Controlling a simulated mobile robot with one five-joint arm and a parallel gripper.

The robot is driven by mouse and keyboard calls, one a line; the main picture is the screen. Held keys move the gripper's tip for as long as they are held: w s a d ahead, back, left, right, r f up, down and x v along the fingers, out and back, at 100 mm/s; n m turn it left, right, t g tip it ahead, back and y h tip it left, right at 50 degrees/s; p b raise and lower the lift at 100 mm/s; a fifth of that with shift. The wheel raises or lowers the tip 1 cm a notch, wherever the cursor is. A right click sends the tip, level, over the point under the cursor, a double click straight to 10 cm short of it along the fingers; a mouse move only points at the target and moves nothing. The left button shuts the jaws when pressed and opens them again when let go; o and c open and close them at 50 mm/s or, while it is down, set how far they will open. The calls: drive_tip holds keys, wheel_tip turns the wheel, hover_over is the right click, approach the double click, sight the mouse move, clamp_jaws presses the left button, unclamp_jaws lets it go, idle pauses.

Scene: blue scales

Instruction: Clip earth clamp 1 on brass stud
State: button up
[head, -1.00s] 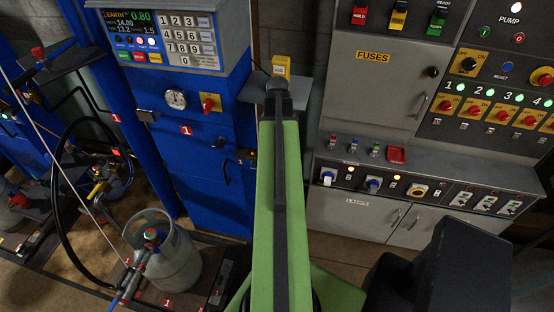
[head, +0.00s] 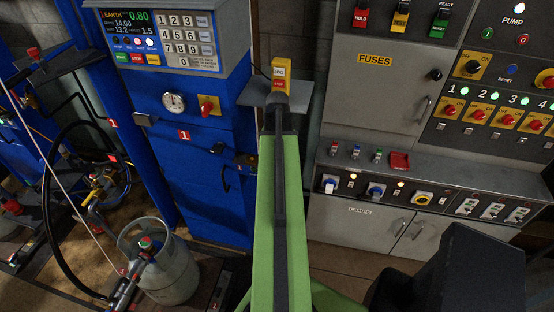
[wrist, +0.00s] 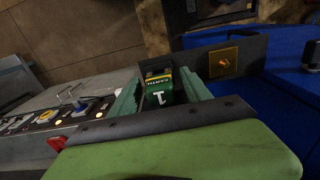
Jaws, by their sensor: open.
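In the wrist view, earth clamp 1 (wrist: 158,98) is a green block with a yellow-marked top, lettered EARTH and a white 1. It lies between the two teal fingers of my gripper (wrist: 157,79), which is open. Whether either finger touches the clamp is unclear. A brass-coloured square plate with a dark mark (wrist: 223,62) shows right of the fingers, on a dark grey strip. I cannot make out a stud on it. In the head view my green arm hides my gripper and the clamp.
A blue cabinet with keypad (head: 178,40) stands left of my arm, a grey fuse cabinet (head: 372,95) right. A yellow box with a red button (head: 280,75) shows beyond the arm's end, by a grey shelf (head: 308,100). A grey gas cylinder (head: 172,276) stands at lower left.

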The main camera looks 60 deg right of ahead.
drive_tip(key=shift+c, duration=0.2)
idle(0.3)
clamp_jaws()
drive_tip(key=shift+r, duration=0.15)
drive_tip(key=shift+r+p, duration=2.9)
drive_tip(key=shift+p, duration=0.15)
drive_tip(key=shift+f, duration=0.1)
